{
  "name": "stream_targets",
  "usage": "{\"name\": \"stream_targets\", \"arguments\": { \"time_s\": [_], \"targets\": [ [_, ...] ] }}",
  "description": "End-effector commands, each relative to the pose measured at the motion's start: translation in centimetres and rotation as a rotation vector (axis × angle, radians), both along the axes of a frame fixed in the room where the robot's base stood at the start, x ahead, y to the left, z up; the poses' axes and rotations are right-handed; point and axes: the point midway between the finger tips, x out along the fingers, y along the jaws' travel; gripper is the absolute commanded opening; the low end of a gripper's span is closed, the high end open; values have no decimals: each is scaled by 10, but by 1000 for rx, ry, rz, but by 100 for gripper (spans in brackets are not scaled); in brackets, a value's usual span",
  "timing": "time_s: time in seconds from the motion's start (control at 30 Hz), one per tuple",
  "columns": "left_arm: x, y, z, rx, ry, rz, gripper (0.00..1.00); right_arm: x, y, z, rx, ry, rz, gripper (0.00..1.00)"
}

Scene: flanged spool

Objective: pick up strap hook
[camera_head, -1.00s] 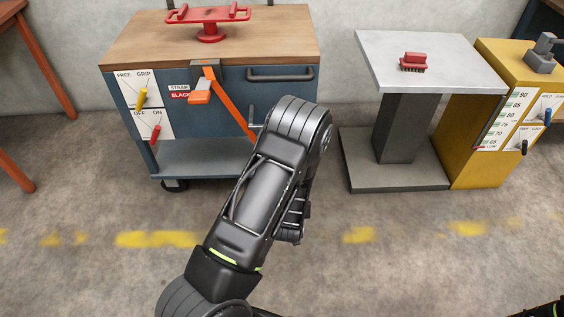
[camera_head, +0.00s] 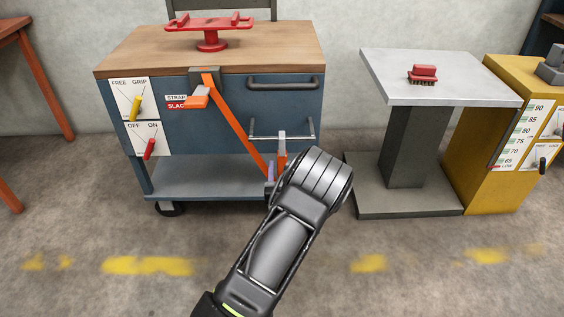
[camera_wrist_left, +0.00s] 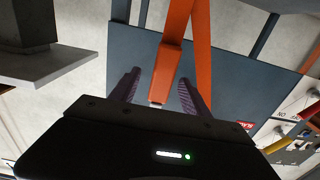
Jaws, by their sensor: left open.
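The strap hook (camera_head: 282,140) is a pale grey tip on a short orange strap end. It stands at the thin rail on the blue cart's front. In the left wrist view the hook end (camera_wrist_left: 165,74) lies between my fingertips, with space visible on both sides. My left gripper (camera_wrist_left: 157,88) is open, with purple fingers. In the head view, only a bit of purple finger shows, at the strap's low end; my forearm hides the rest. The long orange strap (camera_head: 236,126) runs from a grey bracket down toward the gripper. My right gripper is out of view.
The blue cart (camera_head: 220,125) carries a red fixture (camera_head: 211,38), a yellow lever (camera_head: 135,108) and a red lever (camera_head: 149,149). An orange buckle (camera_head: 196,98) sits beside the strap. A grey stand (camera_head: 440,88) with a red brush (camera_head: 423,73) and a yellow cabinet (camera_head: 490,150) stand right.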

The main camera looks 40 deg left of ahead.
Motion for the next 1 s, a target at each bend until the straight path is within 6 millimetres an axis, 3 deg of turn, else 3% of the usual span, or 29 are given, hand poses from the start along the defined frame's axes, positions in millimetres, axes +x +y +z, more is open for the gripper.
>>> {"name": "stream_targets", "arguments": {
  "time_s": [0.43, 0.8, 1.0],
  "targets": [
    [9, 7, -1, 0, 0, -1, 55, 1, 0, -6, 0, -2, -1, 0],
    [44, 37, -2, 1, -1, -2, 55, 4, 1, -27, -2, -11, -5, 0],
    [46, 39, -1, -1, 2, -1, 55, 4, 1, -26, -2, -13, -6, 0]
  ]
}}
